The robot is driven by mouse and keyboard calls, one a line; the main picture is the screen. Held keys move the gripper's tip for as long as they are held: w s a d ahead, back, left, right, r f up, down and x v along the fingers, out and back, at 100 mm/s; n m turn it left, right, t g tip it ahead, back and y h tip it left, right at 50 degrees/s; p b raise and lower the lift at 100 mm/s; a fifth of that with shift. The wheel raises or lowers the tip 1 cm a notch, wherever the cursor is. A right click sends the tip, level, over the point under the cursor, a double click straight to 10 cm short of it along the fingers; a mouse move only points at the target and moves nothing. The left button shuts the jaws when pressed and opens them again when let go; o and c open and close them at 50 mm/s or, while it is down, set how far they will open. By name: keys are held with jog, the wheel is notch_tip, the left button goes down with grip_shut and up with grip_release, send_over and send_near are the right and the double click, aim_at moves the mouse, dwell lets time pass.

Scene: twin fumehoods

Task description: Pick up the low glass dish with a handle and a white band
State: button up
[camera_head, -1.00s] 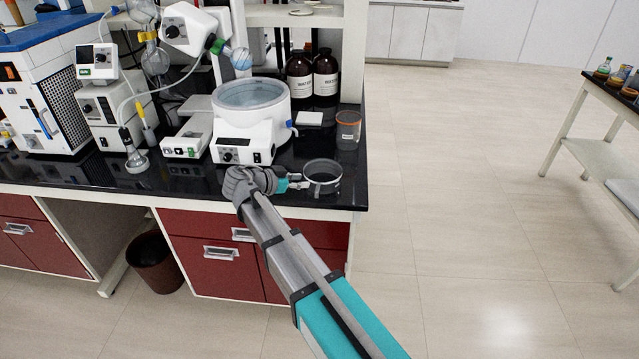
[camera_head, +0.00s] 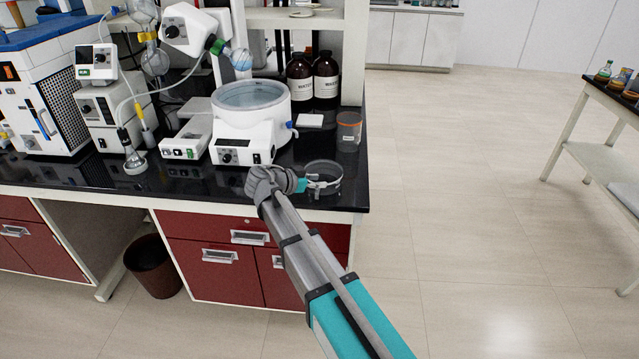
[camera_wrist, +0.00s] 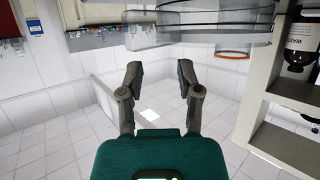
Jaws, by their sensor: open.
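The low glass dish (camera_head: 335,170) is clear and round and sits near the front right corner of the black bench top. In the wrist view the dish (camera_wrist: 225,20) fills the upper part. A clear block-like part that looks like its handle (camera_wrist: 150,36) sticks out on the left. I cannot make out the white band clearly. My gripper (camera_head: 309,184) is at the left front side of the dish, low over the bench. In the wrist view my gripper (camera_wrist: 160,66) has its two fingers apart with nothing between them, just short of the handle.
A white water bath (camera_head: 251,115) stands behind and left of the dish. A glass beaker with an orange rim (camera_head: 348,131) and brown bottles (camera_head: 326,78) stand behind it. The bench top (camera_head: 215,185) ends close in front and to the right. The floor on the right is open.

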jog(key=x, duration=0.1)
jog(key=b+x, duration=0.1)
jog(key=x, duration=0.1)
jog(key=shift+f, duration=0.35)
jog(key=shift+w+d+f+b, duration=0.2)
jog(key=shift+w+d+b, duration=0.2)
jog(key=shift+d, duration=0.15)
grip_shut()
